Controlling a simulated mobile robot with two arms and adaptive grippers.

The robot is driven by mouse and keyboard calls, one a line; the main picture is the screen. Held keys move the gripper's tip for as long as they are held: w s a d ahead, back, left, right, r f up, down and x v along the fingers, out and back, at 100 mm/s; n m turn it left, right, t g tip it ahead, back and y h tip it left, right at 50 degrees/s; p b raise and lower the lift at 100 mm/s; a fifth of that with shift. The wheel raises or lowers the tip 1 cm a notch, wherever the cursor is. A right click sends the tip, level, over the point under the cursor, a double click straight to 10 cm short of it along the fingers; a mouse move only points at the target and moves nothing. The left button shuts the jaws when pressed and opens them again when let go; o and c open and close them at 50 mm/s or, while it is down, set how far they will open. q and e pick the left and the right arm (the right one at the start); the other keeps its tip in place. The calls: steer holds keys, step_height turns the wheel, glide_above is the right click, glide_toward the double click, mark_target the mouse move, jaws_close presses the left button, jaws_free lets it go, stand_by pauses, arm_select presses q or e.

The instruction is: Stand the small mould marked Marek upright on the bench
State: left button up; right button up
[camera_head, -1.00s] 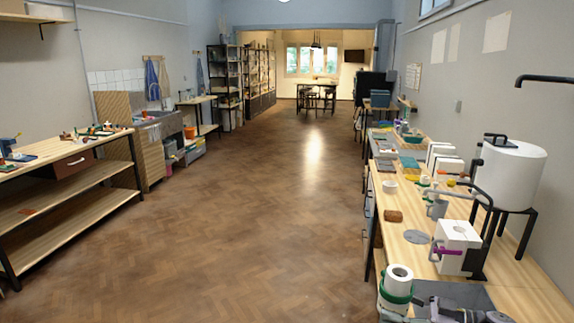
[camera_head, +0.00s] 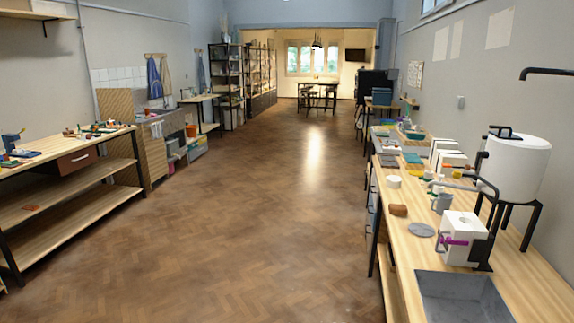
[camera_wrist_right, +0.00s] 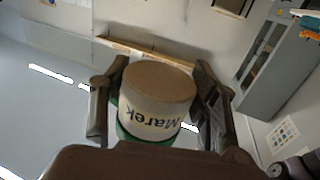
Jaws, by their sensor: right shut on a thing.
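The small mould (camera_wrist_right: 155,103) is a white cylinder with a green band and a flat tan end. The word Marek on its side reads upside down in the right wrist view. My right gripper (camera_wrist_right: 160,84) is shut on it, with a dark finger on each side. The wrist view has walls and ceiling behind the mould and no bench surface under it. Neither the mould nor my right gripper shows in the head view. The bench (camera_head: 402,258) runs along the right of the head view. My left gripper is in neither view.
A grey basin (camera_head: 462,298) is at the bench's near end. Beyond it stand a white block mould with a purple clamp (camera_head: 465,228), a grey disc (camera_head: 422,230), a brown piece (camera_head: 398,210) and a grey jug (camera_head: 442,202). A white drum (camera_head: 516,167) stands at the right.

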steer(key=s+a+f+m+t+h+b, duration=0.3)
steer(key=s+a+m+t+h, duration=0.15)
steer(key=s, duration=0.35)
steer(key=s+d+r+m+t+h+b, duration=0.3)
steer(key=s+d+r+m+t+h, duration=0.2)
steer(key=d+h, duration=0.6)
step_height(320, 180, up, 2)
steer(key=s+m, duration=0.2)
steer(key=m, duration=0.1)
steer(key=shift+s+d+r+b, duration=0.2)
steer(key=shift+d+b, duration=0.1)
steer(key=shift+b, duration=0.05)
steer(key=shift+h, duration=0.25)
steer(key=w+a+r+n+g+y, duration=0.2)
steer(key=w+a+n+g+y, duration=0.2)
steer(key=a+n+y, duration=0.2)
steer(key=w+a+r+n+g+y, duration=0.3)
steer(key=w+a+n+g+y, duration=0.1)
steer(key=a+y, duration=0.6)
steer(key=shift+a+n+g, duration=0.55)
steer(key=shift+n+g, duration=0.2)
steer(key=shift+n, duration=0.5)
